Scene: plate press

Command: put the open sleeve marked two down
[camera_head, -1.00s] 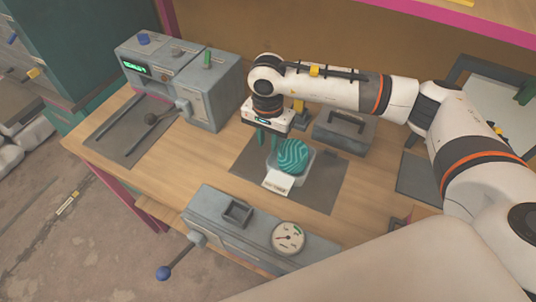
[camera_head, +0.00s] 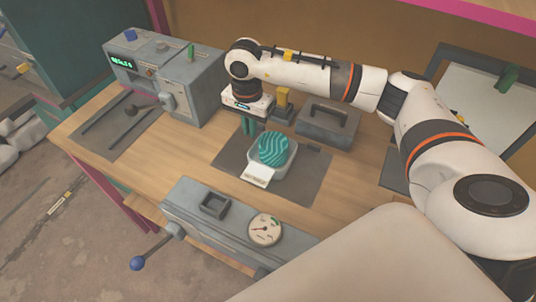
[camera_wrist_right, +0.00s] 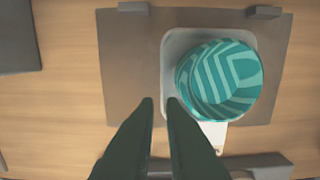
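A round teal piece with wavy pale stripes (camera_head: 274,148) sits in a shallow pale tray (camera_head: 291,162) on the grey mat. It also shows in the right wrist view (camera_wrist_right: 220,80), right of my fingers. I see no number two on it. A white label (camera_head: 257,176) lies at the tray's front; its writing is too small to read. My right gripper (camera_head: 248,128) hangs left of and behind the teal piece, apart from it. In the right wrist view its green fingertips (camera_wrist_right: 160,103) are a small gap apart with nothing between them. My left gripper is not in view.
A grey machine with a green display (camera_head: 165,75) stands at the back left. A gauge unit with a blue-knobbed lever (camera_head: 215,225) is in front.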

